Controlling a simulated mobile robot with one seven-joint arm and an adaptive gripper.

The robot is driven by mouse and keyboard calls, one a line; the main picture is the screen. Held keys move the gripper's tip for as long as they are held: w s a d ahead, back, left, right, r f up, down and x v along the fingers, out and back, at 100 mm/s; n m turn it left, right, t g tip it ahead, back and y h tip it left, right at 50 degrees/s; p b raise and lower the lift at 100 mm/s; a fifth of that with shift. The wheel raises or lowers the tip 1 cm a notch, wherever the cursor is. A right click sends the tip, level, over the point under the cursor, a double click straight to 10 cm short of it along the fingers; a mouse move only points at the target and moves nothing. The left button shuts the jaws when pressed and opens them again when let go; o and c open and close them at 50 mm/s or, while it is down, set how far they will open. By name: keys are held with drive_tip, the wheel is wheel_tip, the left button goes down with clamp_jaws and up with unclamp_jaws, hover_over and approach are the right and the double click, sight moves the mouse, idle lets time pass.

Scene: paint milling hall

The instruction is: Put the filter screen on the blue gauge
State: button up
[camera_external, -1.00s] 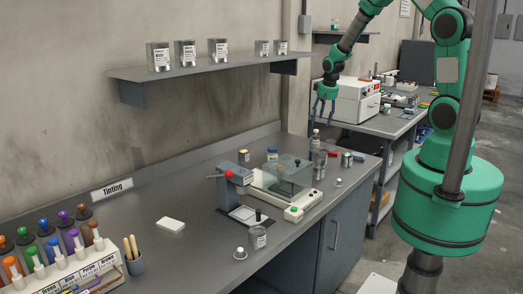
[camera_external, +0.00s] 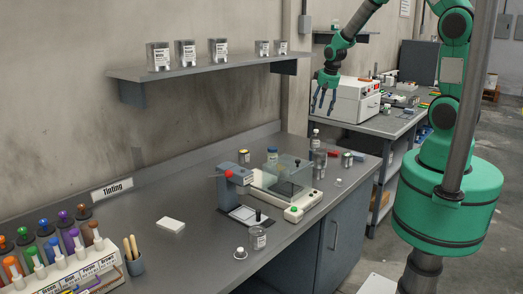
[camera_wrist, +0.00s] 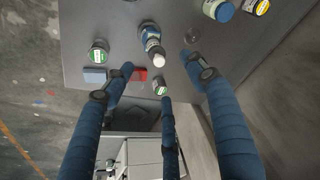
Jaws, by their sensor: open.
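A small blue block (camera_wrist: 95,75), which looks like the blue gauge, lies on the bench beside a red block (camera_wrist: 138,75) in the wrist view. A small grey round piece (camera_wrist: 192,35) lies near my right-hand finger in that view; I cannot tell whether it is the filter screen. My gripper (camera_external: 322,108) is open and empty, high above the far end of the bench, fingers pointing down. It also shows in the wrist view (camera_wrist: 155,76) with fingers spread over the bench's back edge.
A white-capped bottle (camera_wrist: 150,40) and a green-labelled jar (camera_wrist: 98,51) stand close to the blocks. A small jar (camera_wrist: 160,87) stands under my fingers. A glass-shielded balance (camera_external: 290,200) stands nearer. A white oven (camera_external: 350,100) is on the bench behind.

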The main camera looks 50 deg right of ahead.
drive_tip(key=s+a+r+n, duration=0.1)
drive_tip(key=s+a+r, duration=0.3)
drive_tip(key=r, duration=0.3)
drive_tip(key=s+a+r+n+t, duration=0.1)
drive_tip(key=s+a+r, duration=0.3)
drive_tip(key=s+r, duration=0.15)
drive_tip(key=s+a+r+n, duration=0.1)
drive_tip(key=s+a+r, duration=0.3)
drive_tip(key=r, duration=0.4)
drive_tip(key=s+a+r+n, duration=0.1)
drive_tip(key=s+a+r, duration=0.2)
drive_tip(key=s, duration=0.6)
drive_tip(key=s+a+r+n+t+y, duration=0.1)
drive_tip(key=s+a+r, duration=0.2)
drive_tip(key=s, duration=0.6)
drive_tip(key=shift+s+a+r+t, duration=0.2)
drive_tip(key=shift+a+t, duration=0.1)
drive_tip(key=shift+a, duration=0.25)
drive_tip(key=shift+w, duration=0.1)
wheel_tip(320, 180, down, 14)
drive_tip(key=b, duration=1.4)
drive_tip(key=shift+r, duration=0.1)
